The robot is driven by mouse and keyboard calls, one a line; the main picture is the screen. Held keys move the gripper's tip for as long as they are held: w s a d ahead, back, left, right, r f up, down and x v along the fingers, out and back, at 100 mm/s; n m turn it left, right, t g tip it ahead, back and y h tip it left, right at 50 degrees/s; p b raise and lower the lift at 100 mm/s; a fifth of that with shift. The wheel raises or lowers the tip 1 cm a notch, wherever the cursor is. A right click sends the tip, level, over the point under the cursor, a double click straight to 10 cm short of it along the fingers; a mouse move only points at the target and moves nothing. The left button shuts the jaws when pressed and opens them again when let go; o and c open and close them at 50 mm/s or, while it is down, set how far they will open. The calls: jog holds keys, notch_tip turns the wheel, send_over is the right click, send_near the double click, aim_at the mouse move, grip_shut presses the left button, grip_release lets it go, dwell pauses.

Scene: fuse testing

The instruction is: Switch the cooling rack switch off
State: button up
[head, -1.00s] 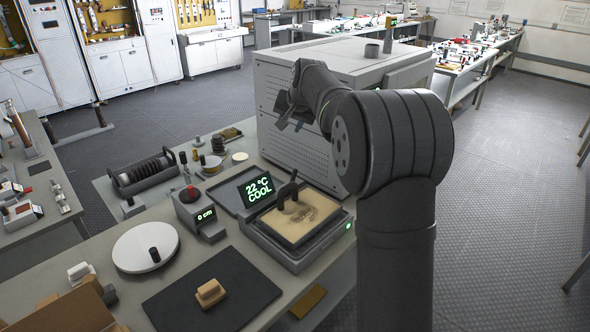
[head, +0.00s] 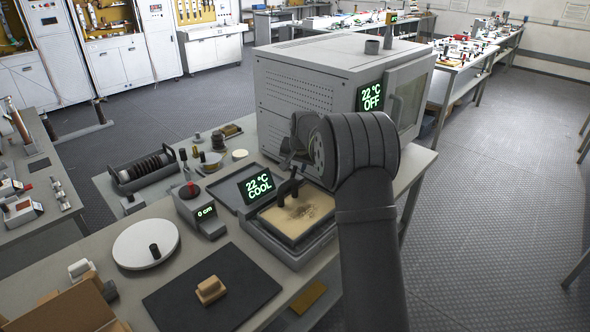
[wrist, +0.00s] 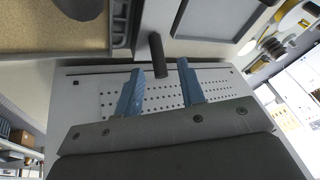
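The cooling rack (head: 276,247) is a grey unit with a tan board (head: 300,214) and a tilted screen (head: 257,187) reading 22 °C COOL. A dark upright lever or handle stands at its back edge and shows as a dark peg in the wrist view (wrist: 157,46); I cannot tell for sure that it is the switch. My gripper (wrist: 160,66) has two blue fingers spread apart and empty, with the peg between and just beyond their tips.
A large grey oven (head: 310,95) with a screen reading 22 °C OFF (head: 371,97) stands close behind. To the left are a small 0 cm gauge (head: 203,211), a white disc (head: 133,247) and a black mat (head: 240,285) with a tan block (head: 210,290).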

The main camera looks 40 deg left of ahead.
jog(key=shift+x, duration=1.4)
jog(key=shift+c, duration=0.5)
grip_shut()
jog(key=shift+s+r+t, duration=0.15)
jog(key=shift+s+t, duration=0.1)
jog(key=shift+t, duration=0.45)
jog(key=shift+o, duration=0.5)
grip_release()
jog(key=v, duration=1.7)
jog(key=shift+s+d, duration=0.15)
